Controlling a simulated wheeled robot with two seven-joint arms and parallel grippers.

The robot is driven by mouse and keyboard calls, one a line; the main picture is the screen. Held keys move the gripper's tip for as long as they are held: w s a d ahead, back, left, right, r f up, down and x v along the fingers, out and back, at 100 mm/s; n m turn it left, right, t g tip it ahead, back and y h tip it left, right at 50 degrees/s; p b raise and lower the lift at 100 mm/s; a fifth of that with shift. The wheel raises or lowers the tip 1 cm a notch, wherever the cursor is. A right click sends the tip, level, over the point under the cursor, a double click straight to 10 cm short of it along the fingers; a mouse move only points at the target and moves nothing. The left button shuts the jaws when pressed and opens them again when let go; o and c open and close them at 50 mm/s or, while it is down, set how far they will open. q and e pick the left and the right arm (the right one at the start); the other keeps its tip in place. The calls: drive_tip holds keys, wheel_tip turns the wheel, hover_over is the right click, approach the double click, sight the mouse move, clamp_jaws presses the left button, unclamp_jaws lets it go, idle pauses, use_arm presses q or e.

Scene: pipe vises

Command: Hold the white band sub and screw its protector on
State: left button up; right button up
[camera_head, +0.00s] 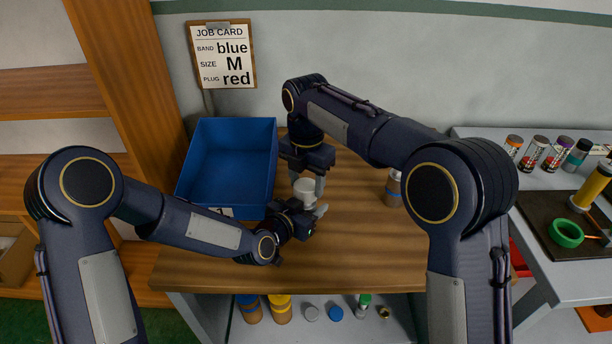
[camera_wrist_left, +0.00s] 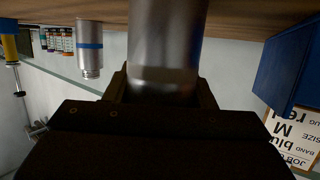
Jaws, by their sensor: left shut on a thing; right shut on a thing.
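A pale grey-white cylindrical piece (camera_head: 304,189) stands upright between my grippers over the wooden table. My left gripper (camera_head: 301,208) is shut on the sub low down, coming in from the front left. In the left wrist view the sub is a blurred metal cylinder (camera_wrist_left: 165,45) with a paler zone near my fingers. My right gripper (camera_head: 308,179) points down from above, its fingers around the pale top piece, which appears to be the protector. The join between protector and sub is hidden, so I cannot tell how far they are threaded.
A blue bin (camera_head: 226,165) stands at the table's back left, close to both grippers. A blue-banded sub (camera_wrist_left: 90,50) stands to the right; it also shows in the head view (camera_head: 392,188). A job card (camera_head: 222,55) hangs on the wall. Several caps lie on the shelf below.

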drive_tip(key=shift+s+a, duration=0.15)
drive_tip(key=shift+a, duration=0.05)
drive_tip(key=shift+s+a+f+t+h, duration=0.2)
drive_tip(key=shift+f+t+h, duration=0.1)
drive_tip(key=shift+f+t, duration=0.15)
drive_tip(key=shift+f, duration=0.3)
drive_tip(key=m, duration=0.6)
drive_tip(key=shift+a+m+h, duration=0.1)
drive_tip(key=shift+m+h, duration=0.2)
drive_tip(key=o, duration=1.3)
drive_tip(key=shift+w+r, duration=0.1)
drive_tip(key=shift+d+r, duration=0.2)
drive_tip(key=shift+r, duration=2.1)
